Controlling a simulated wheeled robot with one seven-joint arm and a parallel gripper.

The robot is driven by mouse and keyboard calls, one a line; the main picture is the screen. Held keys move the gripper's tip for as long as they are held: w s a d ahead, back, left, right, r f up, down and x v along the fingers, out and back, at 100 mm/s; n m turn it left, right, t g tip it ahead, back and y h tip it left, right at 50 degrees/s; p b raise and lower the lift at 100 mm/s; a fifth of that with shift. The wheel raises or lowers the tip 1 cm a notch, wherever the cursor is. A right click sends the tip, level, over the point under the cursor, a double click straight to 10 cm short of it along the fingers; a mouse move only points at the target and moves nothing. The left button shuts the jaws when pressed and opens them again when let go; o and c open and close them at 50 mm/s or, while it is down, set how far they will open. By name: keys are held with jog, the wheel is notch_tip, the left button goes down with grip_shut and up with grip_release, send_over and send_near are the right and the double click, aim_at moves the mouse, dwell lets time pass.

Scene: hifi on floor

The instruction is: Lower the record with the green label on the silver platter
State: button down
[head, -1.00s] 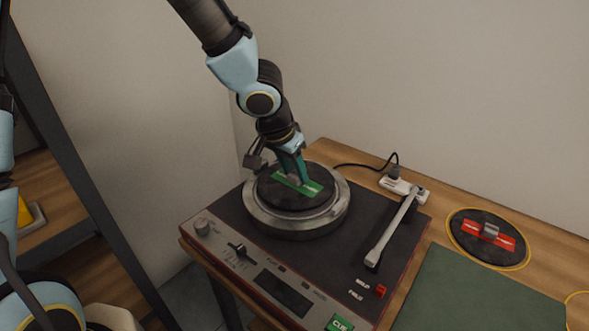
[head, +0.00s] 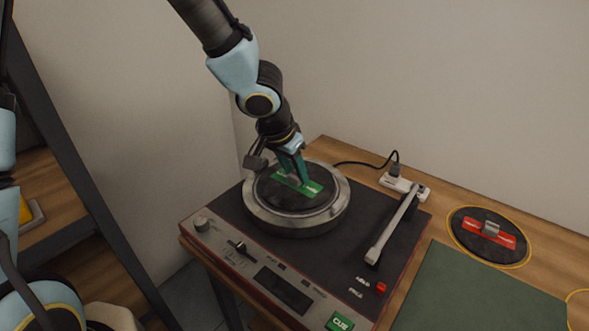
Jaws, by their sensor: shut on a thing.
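The record with the green label (head: 290,203) is a dark disc over the silver platter (head: 262,219) of the turntable (head: 225,205). It looks level and roughly centred, with the platter's silver rim showing around it. I cannot tell whether it touches the platter. My gripper (head: 296,180) reaches down from above and is shut on the grip at the middle of the green label. The fingers hide part of the label and the record's centre.
The tonearm (head: 393,225) lies at the platter's right, clear of the record. A record with a red label (head: 471,241) lies in a yellow ring at the right. A power strip (head: 404,186) is behind, and a green mat (head: 470,290) is at front right.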

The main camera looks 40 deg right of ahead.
jog(key=shift+f, duration=0.3)
dwell(0.5)
jog(key=shift+c, duration=2.1)
grip_release()
jog(key=d+p+v, duration=0.2)
jog(key=p+v, duration=0.9)
jog(key=v, duration=0.5)
jog(key=shift+w+r, duration=0.3)
jog(key=shift+r, duration=0.25)
jog(key=shift+a, duration=0.2)
